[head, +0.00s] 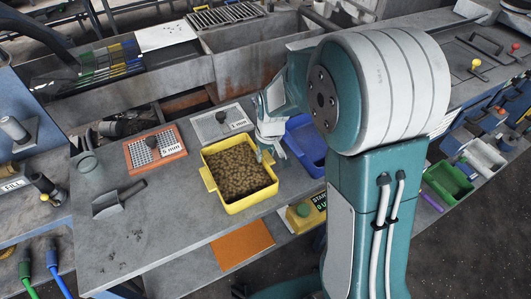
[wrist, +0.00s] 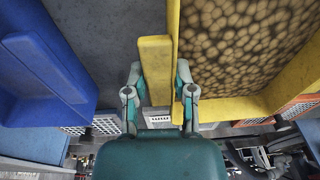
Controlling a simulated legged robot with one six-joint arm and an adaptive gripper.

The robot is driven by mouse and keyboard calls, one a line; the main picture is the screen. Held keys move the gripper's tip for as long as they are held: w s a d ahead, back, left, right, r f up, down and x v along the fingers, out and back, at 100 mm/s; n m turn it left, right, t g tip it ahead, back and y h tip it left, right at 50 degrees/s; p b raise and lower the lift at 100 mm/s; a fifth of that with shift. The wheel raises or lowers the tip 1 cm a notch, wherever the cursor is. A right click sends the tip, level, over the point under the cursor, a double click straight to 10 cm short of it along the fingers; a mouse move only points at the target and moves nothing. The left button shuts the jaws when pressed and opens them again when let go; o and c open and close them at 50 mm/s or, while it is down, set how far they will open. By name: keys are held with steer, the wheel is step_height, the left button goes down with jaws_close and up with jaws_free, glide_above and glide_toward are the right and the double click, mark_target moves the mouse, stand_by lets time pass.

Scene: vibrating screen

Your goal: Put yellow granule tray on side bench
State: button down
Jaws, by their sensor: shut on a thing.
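The yellow granule tray (head: 252,204) is full of brown granules and looks level, over the grey bench (head: 170,220). I cannot tell whether it touches the bench top. My gripper (head: 268,148) is at its right side, partly hidden by my arm in the head view. In the wrist view my gripper (wrist: 158,85) has one finger on each side of the tray's yellow handle (wrist: 155,65) and is shut on it. The tray's wall and granules (wrist: 245,45) fill the right of that view. I cannot tell which surface is the side bench.
A blue tray (head: 303,135) lies just right of the yellow tray, close to my gripper. An orange-framed sieve (head: 155,162), a grey sieve (head: 222,124) and a scoop (head: 118,200) lie on the bench. Green and white bins (head: 447,180) are at the right.

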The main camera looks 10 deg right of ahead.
steer(key=shift+c, duration=2.2)
jaws_free()
step_height(320, 180, up, 12)
steer(key=s+d, duration=0.1)
steer(key=s, duration=0.1)
steer(key=s+d+r+m+t, duration=0.1)
steer(key=s+r+t, duration=0.1)
steer(key=s, duration=0.7)
steer(key=s+d+r+m+t, duration=0.2)
steer(key=s+r, duration=0.3)
steer(key=s, duration=0.5)
steer(key=shift+d+r+h, duration=0.2)
steer(key=shift+r+h, duration=0.1)
steer(key=shift+h, duration=0.1)
